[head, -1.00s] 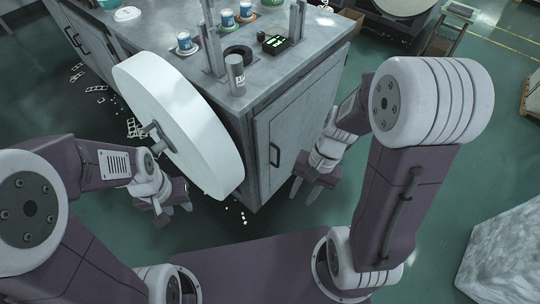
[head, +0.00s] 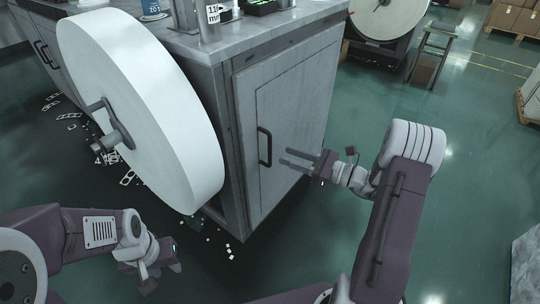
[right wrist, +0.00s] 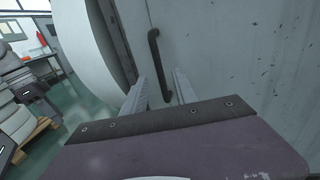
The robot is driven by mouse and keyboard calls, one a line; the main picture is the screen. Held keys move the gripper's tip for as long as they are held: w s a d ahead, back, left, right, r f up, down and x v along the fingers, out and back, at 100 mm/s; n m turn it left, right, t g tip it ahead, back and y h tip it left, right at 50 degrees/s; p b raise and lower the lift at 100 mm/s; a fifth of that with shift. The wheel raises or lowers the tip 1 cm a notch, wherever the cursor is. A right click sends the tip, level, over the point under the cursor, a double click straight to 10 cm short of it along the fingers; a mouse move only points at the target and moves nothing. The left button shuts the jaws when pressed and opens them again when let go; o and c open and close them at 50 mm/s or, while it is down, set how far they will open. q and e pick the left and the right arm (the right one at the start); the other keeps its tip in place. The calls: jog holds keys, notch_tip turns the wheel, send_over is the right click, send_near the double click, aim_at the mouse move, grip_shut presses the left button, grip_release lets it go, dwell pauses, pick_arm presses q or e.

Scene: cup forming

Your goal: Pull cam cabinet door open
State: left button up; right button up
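The grey cabinet door (head: 290,120) is closed flush in the cabinet's front. Its black bar handle (head: 265,147) stands upright on the door's left side. My right gripper (head: 288,157) is open and points left at the handle, its fingertips a short gap short of it. In the right wrist view the handle (right wrist: 156,60) shows between the two spread fingers (right wrist: 160,95), its lower end lined up with the gap. My left gripper (head: 155,277) hangs low at the left, away from the cabinet; its fingers are too unclear to judge.
A large white paper roll (head: 150,110) on an axle stands left of the door, close to the cabinet's edge. Small white scraps lie on the green floor. The floor (head: 310,235) in front and right of the door is free. A stand (head: 430,55) is behind.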

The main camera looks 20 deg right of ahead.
aim_at(270, 163)
jog(key=b+x, duration=0.2)
jog(key=x, duration=0.5)
jog(key=shift+a+b, duration=0.15)
jog(key=shift+b, duration=0.2)
grip_shut()
jog(key=shift+f, duration=0.1)
dwell(0.8)
